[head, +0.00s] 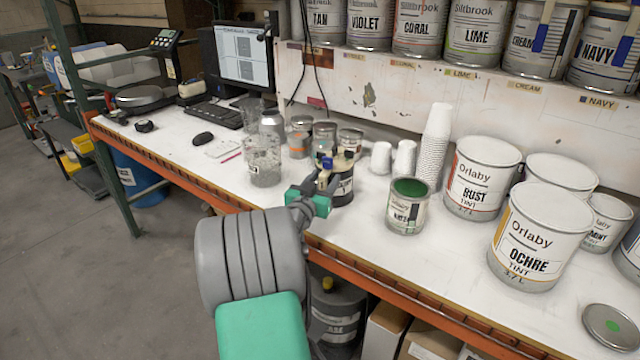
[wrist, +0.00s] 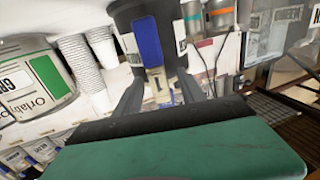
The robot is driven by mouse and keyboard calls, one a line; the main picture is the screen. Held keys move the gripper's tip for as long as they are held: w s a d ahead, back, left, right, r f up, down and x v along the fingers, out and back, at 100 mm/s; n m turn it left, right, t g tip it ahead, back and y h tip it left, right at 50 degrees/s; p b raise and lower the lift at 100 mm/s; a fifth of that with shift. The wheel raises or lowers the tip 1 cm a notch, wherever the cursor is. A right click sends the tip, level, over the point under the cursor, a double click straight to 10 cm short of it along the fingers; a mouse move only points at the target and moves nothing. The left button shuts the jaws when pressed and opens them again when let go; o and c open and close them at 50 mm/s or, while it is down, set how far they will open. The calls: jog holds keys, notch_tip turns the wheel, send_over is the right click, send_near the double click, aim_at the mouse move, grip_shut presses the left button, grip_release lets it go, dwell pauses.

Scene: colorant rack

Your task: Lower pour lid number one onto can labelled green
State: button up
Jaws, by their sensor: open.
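The can labelled green (head: 406,208) stands open on the bench, with green paint showing at its top. Its label and green patch show at the left of the wrist view (wrist: 38,85). A dark can (head: 343,190) stands left of it, beside my gripper (head: 318,192). A blue and tan upright tab (head: 325,172), seemingly the handle of pour lid number one, rises at the dark can; a 1-like mark shows on it in the wrist view (wrist: 158,84). My gripper is open, its fingers on either side of the tab. Contact cannot be told; the lid's body is mostly hidden.
Paper cups (head: 434,145) stand behind the green can. The rust can (head: 478,180) and ochre can (head: 535,240) stand to its right. A clear jar (head: 263,160) and small tins (head: 325,135) stand left and behind. A flat lid with a green dot (head: 608,327) lies at the front right.

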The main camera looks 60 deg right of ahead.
jog(key=shift+c, duration=0.2)
grip_shut()
dwell(0.4)
jog(key=c, duration=0.6)
grip_release()
grip_shut()
jog(key=shift+r, duration=0.15)
jog(key=shift+r, duration=0.4)
